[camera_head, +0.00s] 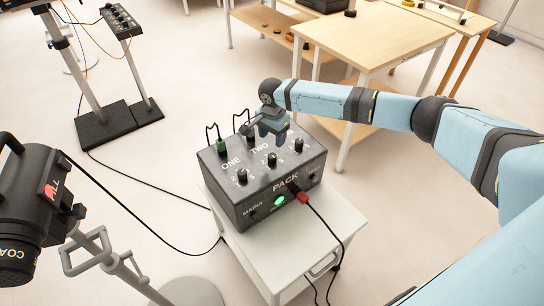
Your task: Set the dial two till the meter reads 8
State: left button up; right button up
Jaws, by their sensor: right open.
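The dark grey pack (250,215) stands on a small white cabinet, with ONE, TWO and PACK lettered on it. Several black knobs sit on its sloping top. The knob nearest the word TWO (272,160) is the middle one of the front row; I take it for dial two, and its setting is too small to read. My right gripper (251,131) hangs over the back part of the pack, behind the word TWO. It is open, holds nothing visible, and appears apart from that knob. I see no readable meter. My left gripper is out of view.
Cables rise behind a green connector (222,146). A black lamp on a stand (35,210) is at left. A wooden table (365,38) stands behind my right arm.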

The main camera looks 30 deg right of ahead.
aim_at(272, 156)
notch_tip(272, 156, down, 10)
jog(key=shift+r+b, duration=0.25)
jog(key=shift+b, duration=0.1)
